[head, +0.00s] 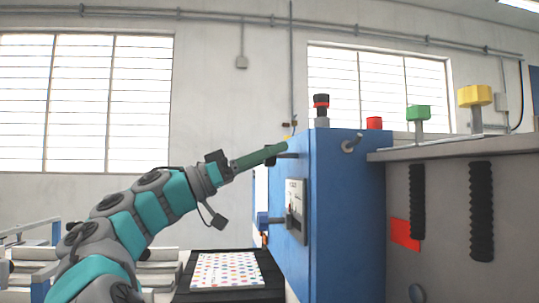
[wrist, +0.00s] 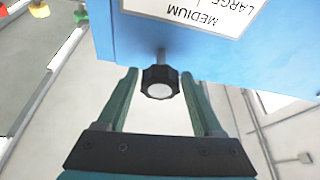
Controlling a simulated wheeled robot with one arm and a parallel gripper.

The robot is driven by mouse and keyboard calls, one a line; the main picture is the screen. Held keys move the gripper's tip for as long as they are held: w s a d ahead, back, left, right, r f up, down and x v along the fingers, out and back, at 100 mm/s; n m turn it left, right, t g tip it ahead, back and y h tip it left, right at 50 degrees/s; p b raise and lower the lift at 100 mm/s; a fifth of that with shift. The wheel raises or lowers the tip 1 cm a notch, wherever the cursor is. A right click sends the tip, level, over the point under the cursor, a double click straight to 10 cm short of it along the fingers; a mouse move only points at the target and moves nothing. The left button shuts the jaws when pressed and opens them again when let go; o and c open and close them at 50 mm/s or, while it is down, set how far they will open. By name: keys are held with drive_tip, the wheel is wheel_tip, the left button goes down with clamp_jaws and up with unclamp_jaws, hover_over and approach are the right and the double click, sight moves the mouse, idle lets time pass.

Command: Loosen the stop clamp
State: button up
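A black lobed knob (wrist: 160,82) with a pale round centre sits on a short metal stem at the edge of the blue housing (wrist: 205,50) in the wrist view. It appears to be the stop clamp. My gripper (wrist: 160,74) is open, with one green finger on each side of the knob and a visible gap on both sides. In the head view my gripper (head: 279,149) reaches to the left side of the blue housing (head: 347,215); the knob is mostly hidden there behind the fingers.
A white label (wrist: 195,10) reading MEDIUM and LARGE is upside down in the wrist view. A blue-ended lever (head: 268,220) on a plate juts from the housing below my gripper. A dotted sheet (head: 228,270) lies on a black surface. Red, green and yellow knobs stand at right.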

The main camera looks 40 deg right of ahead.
clamp_jaws()
idle(0.3)
drive_tip(key=shift+n, duration=0.4)
drive_tip(key=n+t, duration=0.2)
drive_tip(key=n, duration=0.1)
drive_tip(key=shift+n+h, duration=0.3)
drive_tip(key=shift+h, duration=0.1)
drive_tip(key=n+t, duration=0.1)
drive_tip(key=n, duration=0.2)
drive_tip(key=n+t, duration=0.2)
drive_tip(key=n, duration=0.2)
drive_tip(key=shift+t, duration=0.3)
drive_tip(key=n, duration=0.2)
drive_tip(key=n+t+y, duration=0.1)
drive_tip(key=n, duration=0.2)
drive_tip(key=shift+w+f+t, duration=0.1)
drive_tip(key=shift+w+t, duration=0.05)
drive_tip(key=shift+t, duration=0.15)
drive_tip(key=shift+n+t+y, duration=0.3)
drive_tip(key=shift+n+y, duration=0.5)
drive_tip(key=shift+n, duration=0.9)
